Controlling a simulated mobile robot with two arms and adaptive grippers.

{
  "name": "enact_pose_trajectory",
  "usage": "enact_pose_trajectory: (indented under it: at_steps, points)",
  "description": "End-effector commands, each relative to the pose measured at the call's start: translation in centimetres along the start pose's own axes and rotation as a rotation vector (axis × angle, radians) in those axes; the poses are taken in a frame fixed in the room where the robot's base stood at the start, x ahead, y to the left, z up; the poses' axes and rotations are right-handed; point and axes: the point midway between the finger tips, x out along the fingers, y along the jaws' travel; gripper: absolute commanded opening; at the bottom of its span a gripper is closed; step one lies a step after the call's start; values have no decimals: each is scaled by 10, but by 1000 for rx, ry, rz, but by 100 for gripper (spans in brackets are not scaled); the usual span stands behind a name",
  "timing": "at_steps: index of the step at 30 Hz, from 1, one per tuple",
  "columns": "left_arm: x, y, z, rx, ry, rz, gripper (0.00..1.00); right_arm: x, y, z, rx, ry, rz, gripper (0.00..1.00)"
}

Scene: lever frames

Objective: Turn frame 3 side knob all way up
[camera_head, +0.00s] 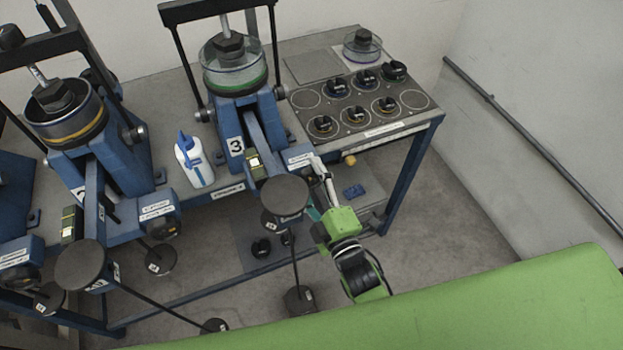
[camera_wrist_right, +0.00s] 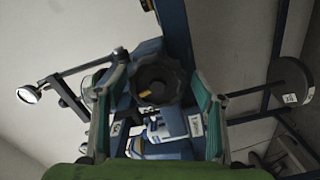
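Frame 3 (camera_head: 236,146) is a blue lever frame with a glass cup on top and a lever ending in a dark round disc (camera_head: 285,195). Its side knob (camera_wrist_right: 158,80) shows in the right wrist view as a black ribbed knob with a yellow mark. In the head view I cannot make the knob out behind the gripper. My right gripper (camera_head: 317,188) is at the right side of frame 3, close to the disc. In the wrist view its two fingers are apart, one on each side of the knob, with gaps visible. My left gripper is not in view.
Another lever frame (camera_head: 115,165) stands to the left. A white and blue bottle (camera_head: 194,160) stands between the frames. A panel (camera_head: 362,108) with several black knobs or weights lies on the table's right. Weights hang below the lever discs. Free floor lies right of the table.

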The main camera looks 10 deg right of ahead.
Motion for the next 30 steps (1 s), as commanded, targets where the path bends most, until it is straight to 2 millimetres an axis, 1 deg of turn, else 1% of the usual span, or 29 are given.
enact_pose_trajectory:
  at_steps: [4,6,8,11,18,22,30]
  points:
    - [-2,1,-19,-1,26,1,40,-2,2,0,-2,0,3,62]
    - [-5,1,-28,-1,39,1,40,-9,2,0,-2,-1,1,62]
    - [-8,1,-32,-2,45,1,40,-16,3,0,-3,-1,2,62]
    - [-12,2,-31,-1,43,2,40,-28,4,0,-3,-1,3,62]
    - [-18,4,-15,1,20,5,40,-54,3,0,-3,0,4,62]
    - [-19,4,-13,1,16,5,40,-59,3,0,-3,1,7,62]
    - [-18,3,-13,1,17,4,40,-58,3,0,-6,4,7,62]
